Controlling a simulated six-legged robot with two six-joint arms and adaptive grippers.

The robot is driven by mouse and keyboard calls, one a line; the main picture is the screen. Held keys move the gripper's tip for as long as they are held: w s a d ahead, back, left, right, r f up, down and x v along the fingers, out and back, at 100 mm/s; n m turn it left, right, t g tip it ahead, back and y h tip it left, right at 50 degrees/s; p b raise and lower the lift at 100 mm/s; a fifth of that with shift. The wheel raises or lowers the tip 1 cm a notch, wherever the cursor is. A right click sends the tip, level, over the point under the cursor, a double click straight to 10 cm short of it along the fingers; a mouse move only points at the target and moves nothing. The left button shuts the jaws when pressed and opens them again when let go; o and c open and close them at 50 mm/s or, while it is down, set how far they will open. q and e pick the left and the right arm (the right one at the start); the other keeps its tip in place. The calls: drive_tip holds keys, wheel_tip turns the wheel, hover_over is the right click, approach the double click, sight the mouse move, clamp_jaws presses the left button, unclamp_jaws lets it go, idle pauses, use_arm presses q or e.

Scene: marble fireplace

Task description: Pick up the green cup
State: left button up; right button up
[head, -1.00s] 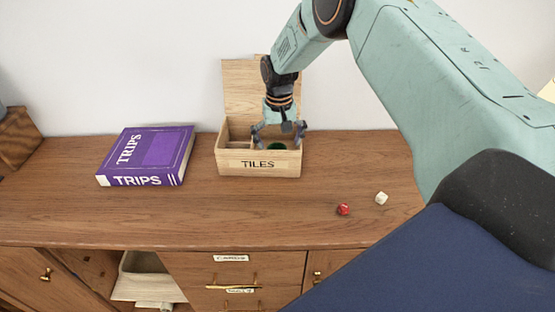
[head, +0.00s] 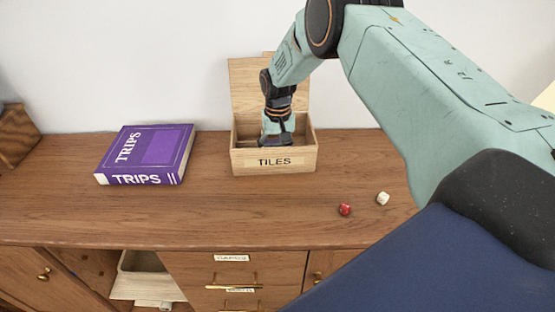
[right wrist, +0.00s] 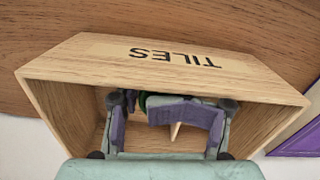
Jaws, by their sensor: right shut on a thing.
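The wooden box labelled TILES (head: 242,161) stands open on the cabinet top, its lid (head: 268,88) raised at the back. My right gripper (head: 275,141) reaches down inside it, its fingertips hidden behind the front wall. In the right wrist view the box's front wall (right wrist: 90,68) is at the top, and the gripper (right wrist: 140,108) is closed in. A small dark green part of the green cup (right wrist: 143,100) shows between the fingers; the rest is hidden. The cup is hidden in the head view. My left gripper is not in view.
A purple TRIPS book (head: 146,154) lies left of the box. A red die (head: 345,209) and a white die (head: 383,198) lie at the front right. The wooden top (head: 210,215) is clear in front of the box.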

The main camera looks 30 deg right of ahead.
drive_tip(key=shift+w+d+f, duration=0.1)
drive_tip(key=shift+c, duration=0.8)
drive_tip(key=shift+d, duration=0.1)
drive_tip(key=shift+c, duration=0.6)
drive_tip(key=shift+s+a+r, duration=0.25)
drive_tip(key=shift+s+r, duration=0.05)
drive_tip(key=shift+r, duration=0.05)
clamp_jaws()
drive_tip(key=shift+w+d+f, duration=0.1)
drive_tip(key=shift+w+f, duration=0.05)
drive_tip(key=shift+w, duration=0.05)
drive_tip(key=shift+s, duration=0.15)
drive_tip(key=shift+w+r, duration=0.2)
drive_tip(key=shift+r, duration=0.4)
wheel_tip(320, 180, up, 17)
